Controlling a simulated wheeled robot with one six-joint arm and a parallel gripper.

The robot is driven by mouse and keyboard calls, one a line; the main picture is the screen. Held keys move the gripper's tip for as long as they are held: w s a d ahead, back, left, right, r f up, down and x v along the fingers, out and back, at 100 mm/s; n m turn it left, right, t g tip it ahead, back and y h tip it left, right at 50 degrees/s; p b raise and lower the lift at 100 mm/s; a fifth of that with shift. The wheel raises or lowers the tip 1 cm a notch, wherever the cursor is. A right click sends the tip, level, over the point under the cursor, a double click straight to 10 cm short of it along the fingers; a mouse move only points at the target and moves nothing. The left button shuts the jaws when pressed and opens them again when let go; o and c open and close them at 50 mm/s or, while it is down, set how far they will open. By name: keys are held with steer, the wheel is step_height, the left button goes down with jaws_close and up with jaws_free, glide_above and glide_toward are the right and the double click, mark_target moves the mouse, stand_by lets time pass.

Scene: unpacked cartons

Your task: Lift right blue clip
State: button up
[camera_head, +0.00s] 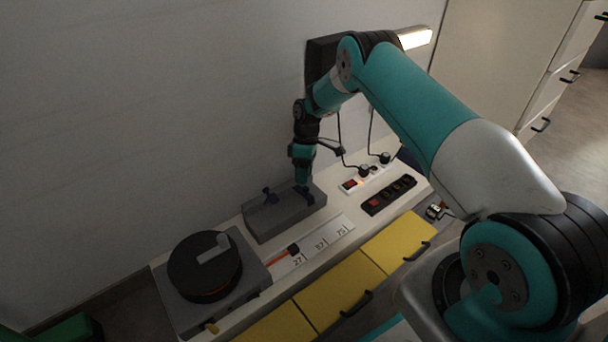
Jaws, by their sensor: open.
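A grey box (284,215) stands on the white worktop against the wall, with two small dark blue clips on its top. The left blue clip (269,196) shows clear of my arm. The right blue clip (306,191) is directly below my gripper (303,180), which points down from above. The gripper is open, and its fingertips are at or just above this clip. It partly hides the clip, and I cannot tell whether they touch.
A black round reel (205,266) on a grey base stands at the left. Yellow drawers (333,291) line the front.

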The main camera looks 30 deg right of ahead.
step_height(320, 180, up, 19)
steer(key=p, duration=0.7)
steer(key=shift+f+p, duration=0.2)
steer(key=shift+p, duration=0.2)
